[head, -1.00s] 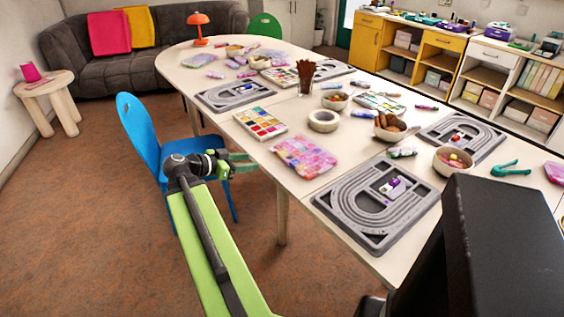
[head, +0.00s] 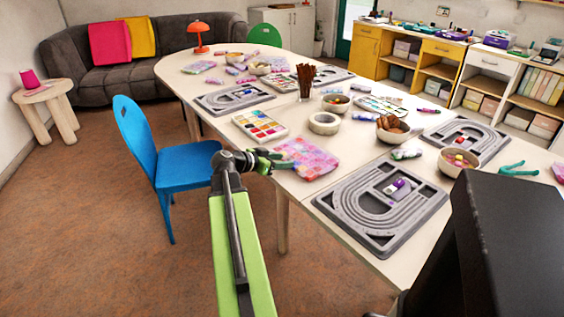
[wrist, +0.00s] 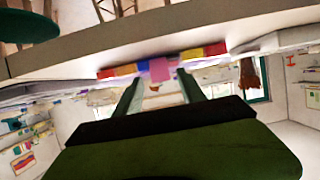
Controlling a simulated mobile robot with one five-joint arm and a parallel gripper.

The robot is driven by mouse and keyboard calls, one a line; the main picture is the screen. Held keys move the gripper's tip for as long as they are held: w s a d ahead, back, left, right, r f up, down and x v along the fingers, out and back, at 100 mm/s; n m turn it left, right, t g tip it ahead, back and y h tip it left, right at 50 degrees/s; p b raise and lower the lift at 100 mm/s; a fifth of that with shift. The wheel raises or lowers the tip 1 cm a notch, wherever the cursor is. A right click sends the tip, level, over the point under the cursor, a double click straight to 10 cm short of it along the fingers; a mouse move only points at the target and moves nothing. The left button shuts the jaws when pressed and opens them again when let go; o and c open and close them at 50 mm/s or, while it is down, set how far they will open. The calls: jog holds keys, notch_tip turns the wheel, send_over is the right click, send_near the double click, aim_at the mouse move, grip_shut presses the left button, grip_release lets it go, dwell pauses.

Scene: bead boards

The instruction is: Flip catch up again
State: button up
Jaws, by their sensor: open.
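My gripper (head: 283,160) is at the near edge of the long table, just left of a pink patterned pouch (head: 308,159). In the wrist view my gripper (wrist: 160,88) has its two green fingers apart with nothing held between them. Colourful patches show beyond the fingertips. The near grey bead board (head: 347,206) holds a small white and purple item (head: 394,187) in its middle recess. I cannot make out a catch in either view.
A blue chair (head: 187,170) stands left of my arm. A second bead board (head: 489,146) lies to the right. The floor at left is free.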

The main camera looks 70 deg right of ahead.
grip_shut()
jog(key=shift+s+d+r+y+p, duration=0.1)
jog(key=shift+r+y+p, duration=0.35)
jog(key=shift+p, duration=0.7)
jog(key=shift+t, duration=0.3)
jog(key=shift+f, duration=0.3)
grip_release()
jog(key=p+v, duration=0.8)
jog(key=v, duration=0.9)
jog(key=shift+r+p, duration=0.3)
jog(key=shift+p, duration=0.05)
